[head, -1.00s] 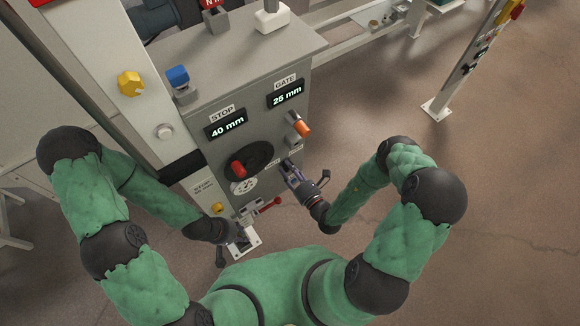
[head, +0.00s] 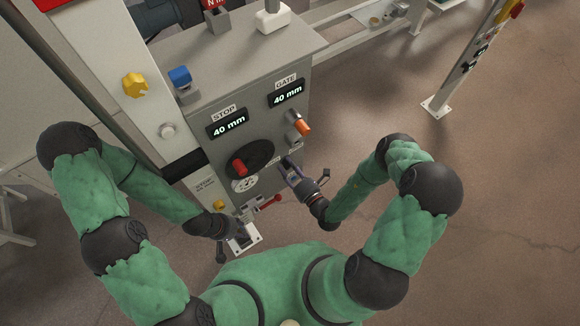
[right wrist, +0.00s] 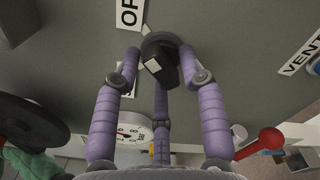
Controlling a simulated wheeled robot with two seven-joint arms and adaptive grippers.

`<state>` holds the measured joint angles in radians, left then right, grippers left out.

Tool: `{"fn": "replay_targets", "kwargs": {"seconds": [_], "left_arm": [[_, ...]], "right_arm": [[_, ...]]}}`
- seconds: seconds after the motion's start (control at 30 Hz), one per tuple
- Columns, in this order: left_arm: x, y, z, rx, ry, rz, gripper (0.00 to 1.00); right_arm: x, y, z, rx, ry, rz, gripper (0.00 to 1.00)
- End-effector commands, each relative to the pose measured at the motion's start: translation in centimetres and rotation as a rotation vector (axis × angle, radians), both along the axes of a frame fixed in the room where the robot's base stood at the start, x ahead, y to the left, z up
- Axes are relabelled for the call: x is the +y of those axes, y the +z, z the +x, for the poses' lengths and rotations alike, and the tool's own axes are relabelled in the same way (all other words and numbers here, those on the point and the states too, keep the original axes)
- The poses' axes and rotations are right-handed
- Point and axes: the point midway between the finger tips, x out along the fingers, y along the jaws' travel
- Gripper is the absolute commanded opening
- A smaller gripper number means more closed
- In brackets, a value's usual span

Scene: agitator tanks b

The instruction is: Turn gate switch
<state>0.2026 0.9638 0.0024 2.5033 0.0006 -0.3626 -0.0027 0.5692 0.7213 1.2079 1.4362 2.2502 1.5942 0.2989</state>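The gate switch is a black knob (right wrist: 160,55) on the grey panel, seen in the right wrist view below a partly hidden label starting "OP". My right gripper (right wrist: 160,60) has its purple fingers on both sides of the knob, seemingly closed on it; the knob sits tilted. In the head view my right gripper (head: 287,168) is at the lower right of the panel and hides the switch. The GATE display (head: 288,94) reads 40 mm, and the STOP display (head: 228,124) also reads 40 mm. My left gripper (head: 238,229) is low by a white bracket; its fingers are not clear.
A red-handled black handwheel (head: 246,161) and a dial (head: 245,184) are left of the switch. An orange-tipped knob (head: 302,127) sits above it. A red lever (head: 269,202) sticks out below. A post (head: 464,68) stands at right; open floor lies between.

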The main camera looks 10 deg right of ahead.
Motion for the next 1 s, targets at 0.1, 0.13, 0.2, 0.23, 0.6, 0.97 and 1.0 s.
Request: {"fn": "replay_targets", "kwargs": {"seconds": [0.1, 0.13, 0.2, 0.23, 0.6, 0.97, 1.0], "left_arm": [[0.0, 0.0, 0.0, 0.000, 0.000, 0.000, 0.40], [0.0, 0.0, 0.0, 0.000, 0.000, 0.000, 0.40], [0.0, 0.0, 0.0, 0.000, 0.000, 0.000, 0.40], [0.0, 0.0, 0.0, 0.000, 0.000, 0.000, 0.40], [0.0, 0.0, 0.0, 0.000, 0.000, 0.000, 0.40], [0.0, 0.0, 0.0, 0.000, 0.000, 0.000, 0.40], [0.0, 0.0, 0.0, 0.000, 0.000, 0.000, 0.40]], "right_arm": [[0.3, 0.1, -0.2, 0.001, 0.006, 0.002, 0.49], [0.2, 0.1, -0.1, 0.000, 0.005, 0.002, 0.49], [0.1, 0.1, -0.1, 0.000, 0.004, 0.001, 0.49], [0.1, 0.0, -0.1, 0.000, 0.003, 0.000, 0.49], [-0.5, -0.1, -0.9, 0.002, -0.002, -0.002, 0.49], [-2.2, -0.1, -5.4, 0.003, -0.005, -0.001, 0.49], [-2.4, -0.1, -5.9, 0.003, -0.006, -0.001, 0.49]]}}
